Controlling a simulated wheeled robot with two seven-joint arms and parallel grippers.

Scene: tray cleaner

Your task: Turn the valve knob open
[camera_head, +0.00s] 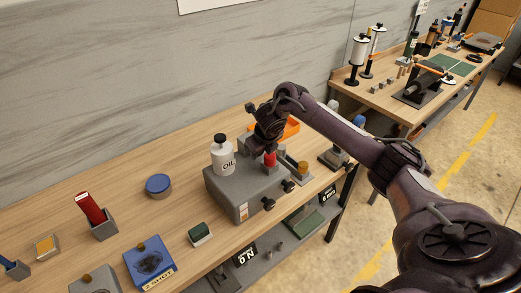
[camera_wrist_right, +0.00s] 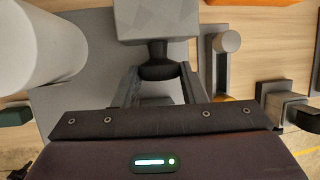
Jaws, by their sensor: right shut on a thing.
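The grey tray cleaner box (camera_head: 245,190) stands on the wooden bench, with black knobs on its front. My right gripper (camera_head: 268,148) is over its top, pointing down, just above a small red part (camera_head: 270,159). In the wrist view, the right gripper's fingers (camera_wrist_right: 158,88) are on both sides of a dark knob-like piece (camera_wrist_right: 158,66) below a grey block (camera_wrist_right: 155,20). The gripper is shut on this piece, which I take to be the valve knob. The fingers partly hide it, and its turn angle cannot be told. My left gripper is out of view.
A white oil bottle (camera_head: 222,156) stands on the box, close left of the gripper; it also shows in the wrist view (camera_wrist_right: 40,45). An orange tray (camera_head: 291,128) lies behind. A blue round tin (camera_head: 158,185) and a green block (camera_head: 200,232) sit on the bench to the left.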

